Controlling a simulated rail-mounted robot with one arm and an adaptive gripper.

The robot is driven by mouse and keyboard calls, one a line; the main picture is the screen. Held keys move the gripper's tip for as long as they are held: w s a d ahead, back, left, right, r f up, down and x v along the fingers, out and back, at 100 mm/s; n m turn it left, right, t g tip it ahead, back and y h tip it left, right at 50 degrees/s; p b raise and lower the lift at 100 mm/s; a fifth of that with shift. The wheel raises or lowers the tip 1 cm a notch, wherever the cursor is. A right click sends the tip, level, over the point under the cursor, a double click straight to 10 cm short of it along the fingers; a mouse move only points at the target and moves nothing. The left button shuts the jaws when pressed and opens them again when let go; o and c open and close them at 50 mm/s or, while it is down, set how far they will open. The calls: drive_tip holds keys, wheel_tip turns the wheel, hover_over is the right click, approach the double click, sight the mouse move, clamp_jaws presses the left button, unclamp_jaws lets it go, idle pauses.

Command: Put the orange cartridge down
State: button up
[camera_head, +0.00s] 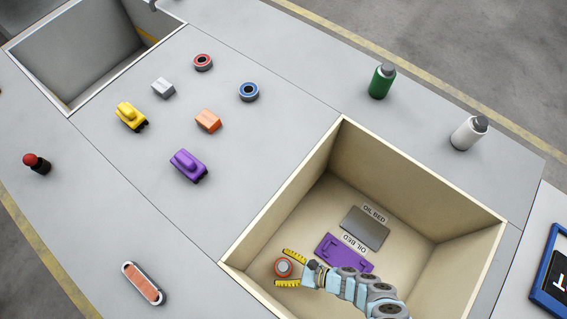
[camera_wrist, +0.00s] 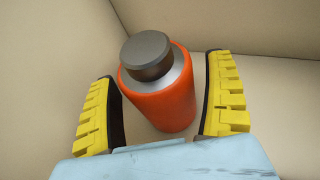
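The orange cartridge (camera_head: 283,267) has a dark grey cap and stands in the left corner of the sunken cream-walled box. In the wrist view the cartridge (camera_wrist: 165,100) fills the middle, upright near the box walls. My gripper (camera_head: 290,270) reaches down into the box with its yellow fingers on either side of the cartridge. In the wrist view my gripper (camera_wrist: 165,110) is open, with a narrow gap between each finger and the cartridge.
The box floor holds a grey plate (camera_head: 364,228) and a purple plate (camera_head: 343,252), each beside an OIL BED label. The box walls (camera_head: 405,175) stand close around my gripper. Green (camera_head: 382,80) and white (camera_head: 468,133) bottles stand on the deck beyond.

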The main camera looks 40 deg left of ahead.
idle(0.3)
drive_tip(key=shift+r, duration=0.2)
drive_tip(key=p+v, duration=0.2)
drive_tip(key=v, duration=0.5)
drive_tip(key=shift+w+d, duration=0.2)
drive_tip(key=shift+d, duration=0.05)
